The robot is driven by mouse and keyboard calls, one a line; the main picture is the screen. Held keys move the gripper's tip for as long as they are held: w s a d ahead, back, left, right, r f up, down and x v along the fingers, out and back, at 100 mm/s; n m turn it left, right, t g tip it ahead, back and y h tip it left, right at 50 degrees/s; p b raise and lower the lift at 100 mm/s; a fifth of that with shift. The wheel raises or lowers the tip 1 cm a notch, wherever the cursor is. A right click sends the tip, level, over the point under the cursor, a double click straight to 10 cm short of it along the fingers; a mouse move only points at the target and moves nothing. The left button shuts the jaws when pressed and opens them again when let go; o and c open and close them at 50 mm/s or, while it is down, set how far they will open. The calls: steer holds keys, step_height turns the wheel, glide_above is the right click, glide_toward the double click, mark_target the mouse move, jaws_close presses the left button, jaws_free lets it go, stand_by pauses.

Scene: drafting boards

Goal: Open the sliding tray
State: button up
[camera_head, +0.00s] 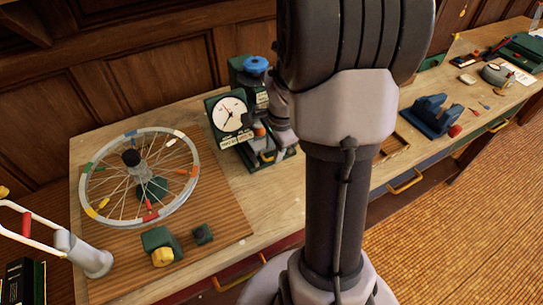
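No part is clearly recognisable as the sliding tray. Fronts with yellow handles show under the bench edge: a near handle (238,280), a middle handle (405,183) and a far handle (499,126). My upright column and arm cover the centre of the view and hide part of the bench front. My gripper (265,148) seems to be the grey end partly showing left of the column, close to the green device with a white dial (229,114). It is small and mixed with that device, so its fingers and any contact are unclear.
A spoked wheel (92,207) stands on a wooden board at the bench's left. A green block with a yellow knob (161,246) lies before it. A blue cradle (430,116) and a wooden frame (397,145) are right of my column. Open floor (450,220) lies at right.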

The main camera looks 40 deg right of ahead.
steer(key=shift+w+f, duration=0.2)
steer(key=shift+f, duration=0.75)
jaws_close()
stand_by(0.7)
